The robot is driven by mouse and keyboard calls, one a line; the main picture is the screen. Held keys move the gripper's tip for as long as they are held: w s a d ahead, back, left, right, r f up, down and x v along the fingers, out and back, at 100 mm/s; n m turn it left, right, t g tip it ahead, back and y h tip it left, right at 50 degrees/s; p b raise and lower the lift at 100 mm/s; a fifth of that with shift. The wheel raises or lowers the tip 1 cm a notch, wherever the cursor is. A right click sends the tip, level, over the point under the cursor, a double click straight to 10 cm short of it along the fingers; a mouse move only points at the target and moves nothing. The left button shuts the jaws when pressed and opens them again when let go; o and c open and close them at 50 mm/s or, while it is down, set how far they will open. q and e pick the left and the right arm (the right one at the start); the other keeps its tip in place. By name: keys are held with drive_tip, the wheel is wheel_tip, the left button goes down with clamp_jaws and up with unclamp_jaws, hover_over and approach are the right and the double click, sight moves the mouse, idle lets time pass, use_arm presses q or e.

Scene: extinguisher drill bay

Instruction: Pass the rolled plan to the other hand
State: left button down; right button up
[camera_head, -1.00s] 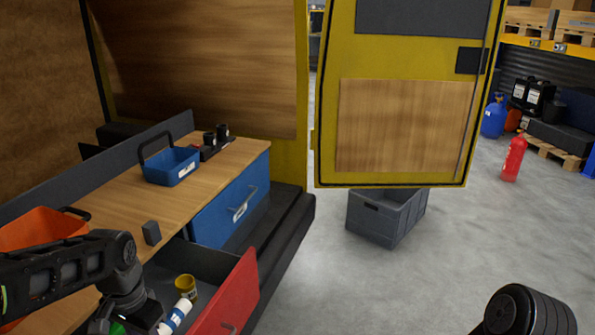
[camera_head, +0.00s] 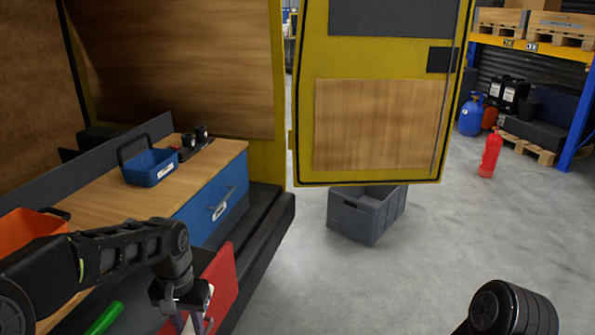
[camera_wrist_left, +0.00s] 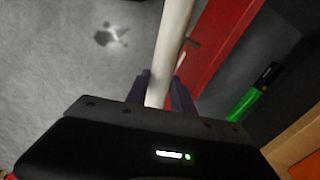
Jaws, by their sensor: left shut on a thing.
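The rolled plan is a pale white tube (camera_wrist_left: 174,45), seen in the left wrist view running up from between my left gripper's dark fingers (camera_wrist_left: 160,90). In the head view my left gripper (camera_head: 193,322) points down at the bottom edge, in front of the open red drawer front (camera_head: 225,280). It is shut on the roll, of which only a small pale part shows there; the lower end is cut off. My right gripper is out of view; only a dark part of my right arm shows at the lower right.
A blue tray (camera_head: 150,168) and an orange bin (camera_head: 28,233) stand on the wooden worktop (camera_head: 95,200). A grey crate (camera_head: 355,218) stands on the floor below the yellow door (camera_head: 375,180). Floor in front is clear.

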use_arm(q)
drive_tip(key=w+d+f+b, duration=0.2)
drive_tip(key=d+f+b, duration=0.1)
drive_tip(key=f+b, duration=0.4)
drive_tip(key=shift+w+d+f+n, duration=0.15)
drive_tip(key=shift+d+f+n, duration=0.25)
drive_tip(key=shift+f, duration=0.25)
drive_tip(key=d+r+m, duration=0.2)
drive_tip(key=d+m, duration=0.2)
drive_tip(key=d, duration=0.4)
drive_tip(key=d+r+m, duration=0.3)
drive_tip(key=d+m, duration=0.1)
drive_tip(key=d, duration=0.5)
drive_tip(key=shift+s+r, duration=0.15)
drive_tip(key=shift+s, duration=0.15)
drive_tip(key=shift+d, duration=0.1)
